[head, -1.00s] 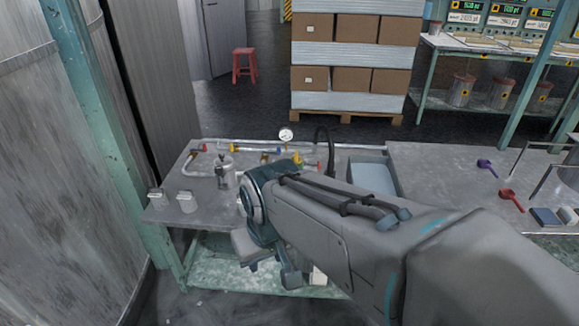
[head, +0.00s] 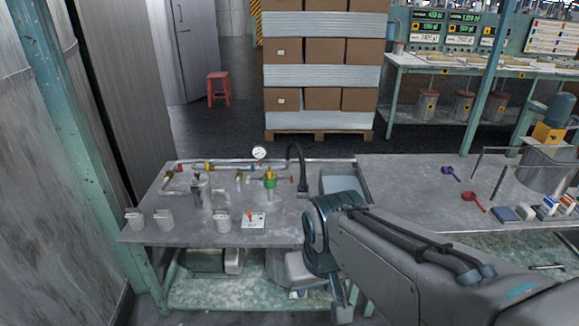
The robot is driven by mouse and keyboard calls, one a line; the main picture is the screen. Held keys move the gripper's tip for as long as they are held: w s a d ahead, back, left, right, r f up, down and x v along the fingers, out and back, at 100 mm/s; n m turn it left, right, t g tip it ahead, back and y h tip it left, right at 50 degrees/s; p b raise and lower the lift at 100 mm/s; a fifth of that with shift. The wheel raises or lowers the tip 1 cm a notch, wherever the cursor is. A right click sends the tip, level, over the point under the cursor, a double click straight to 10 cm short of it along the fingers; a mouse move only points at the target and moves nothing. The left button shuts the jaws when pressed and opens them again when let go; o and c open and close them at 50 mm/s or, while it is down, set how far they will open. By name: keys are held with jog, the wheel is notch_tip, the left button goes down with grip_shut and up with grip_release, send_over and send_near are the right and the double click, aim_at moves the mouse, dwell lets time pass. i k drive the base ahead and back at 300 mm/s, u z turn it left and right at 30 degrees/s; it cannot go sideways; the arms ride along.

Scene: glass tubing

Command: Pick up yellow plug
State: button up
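Several small yellow parts sit among the glass tubing at the back left of the workbench (head: 275,232). One yellow piece (head: 208,167) is on the rear tubing, and another (head: 239,178) is beside a green-and-yellow fitting (head: 270,180). They are too small to tell which is the yellow plug. My gripper (head: 318,285) hangs low at the bench's front edge, right of and nearer than the tubing, apart from the yellow parts. Its fingertips are not clear, and whether it is open cannot be made out.
Grey containers (head: 163,219) and a small white block with a red part (head: 254,220) stand along the bench front. A round gauge (head: 259,153) and a black curved tap (head: 297,165) rise at the back, beside a sink (head: 342,183). Purple (head: 450,173) and red (head: 474,201) scoops lie right.

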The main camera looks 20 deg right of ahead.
aim_at(269, 175)
jog(key=z, duration=0.1)
jog(key=i, duration=1.65)
